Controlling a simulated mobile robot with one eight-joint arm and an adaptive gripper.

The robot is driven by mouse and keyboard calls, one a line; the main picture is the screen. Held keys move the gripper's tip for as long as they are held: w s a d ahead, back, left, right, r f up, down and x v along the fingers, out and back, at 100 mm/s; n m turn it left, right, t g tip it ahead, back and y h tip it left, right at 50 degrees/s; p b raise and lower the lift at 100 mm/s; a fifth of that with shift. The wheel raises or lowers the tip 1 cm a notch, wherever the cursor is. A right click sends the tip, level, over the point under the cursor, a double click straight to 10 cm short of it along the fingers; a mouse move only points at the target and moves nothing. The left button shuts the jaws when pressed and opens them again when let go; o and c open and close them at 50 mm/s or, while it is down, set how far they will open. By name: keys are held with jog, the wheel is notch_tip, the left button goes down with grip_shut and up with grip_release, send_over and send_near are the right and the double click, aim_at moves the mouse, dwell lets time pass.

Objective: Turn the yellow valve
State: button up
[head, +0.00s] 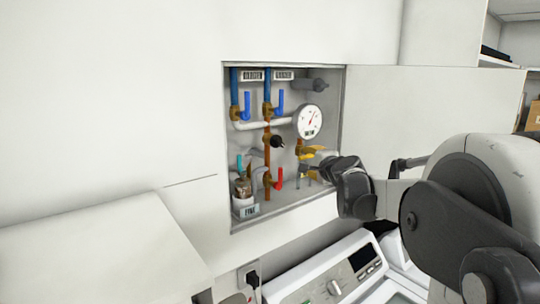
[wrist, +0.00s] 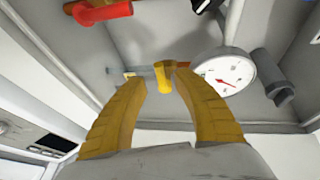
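The yellow valve (wrist: 163,76) shows in the wrist view as a short yellow handle between my gripper's two fingertips. My gripper (wrist: 160,82) has yellow-brown fingers spread apart, with a gap to the left of the handle. The right fingertip is close to the handle; I cannot tell if it touches. In the head view my gripper reaches into the lower right of the recessed panel box, below the gauge. There the yellow of the valve and of the fingers is hard to tell apart, and the dark gripper body hides part of this area.
The box (head: 229,150) also holds two blue valves (head: 246,105), a red valve (head: 279,179), a teal handle, pipes and a round gauge (head: 310,121). The gauge also shows in the wrist view (wrist: 224,72). A white appliance (head: 335,286) stands below; white cabinet walls surround the box.

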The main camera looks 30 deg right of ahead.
aim_at(304, 158)
jog(key=shift+x, duration=2.25)
jog(key=shift+a, duration=0.1)
grip_shut()
